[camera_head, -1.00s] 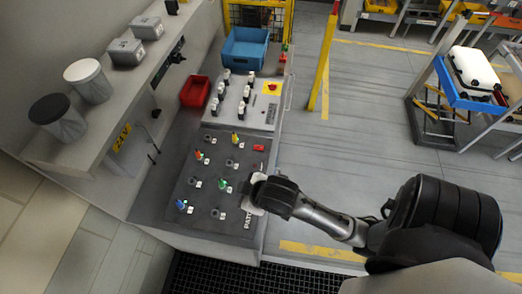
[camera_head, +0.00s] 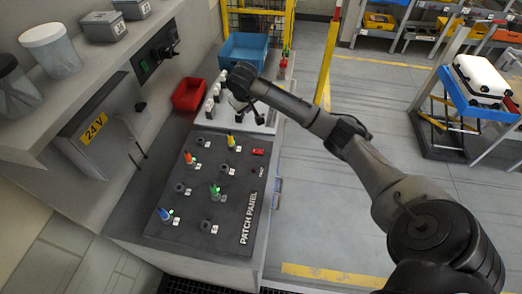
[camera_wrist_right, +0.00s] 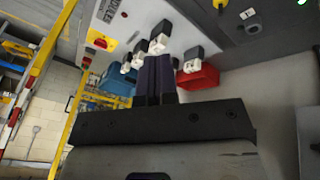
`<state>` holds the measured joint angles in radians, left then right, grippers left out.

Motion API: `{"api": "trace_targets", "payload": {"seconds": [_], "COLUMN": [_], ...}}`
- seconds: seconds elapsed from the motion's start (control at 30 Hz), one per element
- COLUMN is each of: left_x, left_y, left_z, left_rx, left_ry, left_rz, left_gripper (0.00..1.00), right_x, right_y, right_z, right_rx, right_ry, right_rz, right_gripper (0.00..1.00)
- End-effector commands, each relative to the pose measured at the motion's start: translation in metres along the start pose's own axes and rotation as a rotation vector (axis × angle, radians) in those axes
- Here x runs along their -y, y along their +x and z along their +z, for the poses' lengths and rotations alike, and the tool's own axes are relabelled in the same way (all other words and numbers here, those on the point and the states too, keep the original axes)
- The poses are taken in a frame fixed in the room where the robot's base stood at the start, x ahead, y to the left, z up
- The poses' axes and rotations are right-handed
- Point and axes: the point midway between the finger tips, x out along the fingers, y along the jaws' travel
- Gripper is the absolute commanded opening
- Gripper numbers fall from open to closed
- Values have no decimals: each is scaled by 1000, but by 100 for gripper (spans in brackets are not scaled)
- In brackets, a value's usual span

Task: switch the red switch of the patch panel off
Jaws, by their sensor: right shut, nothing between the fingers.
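The dark patch panel (camera_head: 205,232) lies on the bench in the head view. Its red switch (camera_head: 258,152) is a small red block near the back right corner, and I cannot tell its position. My right gripper (camera_head: 238,98) is beyond the switch, over the module panel behind the patch panel. In the wrist view its dark fingers (camera_wrist_right: 155,72) are together and empty, pointing toward the white and black modules (camera_wrist_right: 158,44). I cannot tell whether they touch. The red switch cannot be made out in the wrist view. My left gripper is not in view.
Coloured plugs, such as a green one (camera_head: 214,191) and a blue one (camera_head: 164,213), stand on the patch panel. A red bin (camera_head: 188,95) and a blue bin (camera_head: 256,48) are behind. A 24V box (camera_head: 95,130) stands at the left.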

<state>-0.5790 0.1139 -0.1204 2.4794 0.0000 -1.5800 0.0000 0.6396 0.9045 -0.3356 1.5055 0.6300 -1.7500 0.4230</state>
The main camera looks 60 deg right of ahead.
Motion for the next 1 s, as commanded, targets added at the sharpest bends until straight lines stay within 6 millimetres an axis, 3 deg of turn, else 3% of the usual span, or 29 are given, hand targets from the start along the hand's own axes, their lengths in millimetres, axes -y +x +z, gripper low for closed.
{"api": "trace_targets", "payload": {"seconds": [0.03,0.13,0.4,0.6,1.0], "left_x": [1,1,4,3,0], "left_y": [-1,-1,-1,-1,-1], "left_z": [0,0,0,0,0], "left_rx": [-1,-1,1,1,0], "left_ry": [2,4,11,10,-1], "left_rz": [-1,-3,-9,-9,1], "left_gripper": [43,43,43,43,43], "right_x": [-5,-8,-1,-2,-1], "right_y": [19,38,37,36,36], "right_z": [12,30,49,50,50], "right_rx": [110,267,419,429,428], "right_ry": [113,323,663,786,817], "right_rz": [-24,-55,-35,0,6], "right_gripper": [0,0,0,0,0]}}
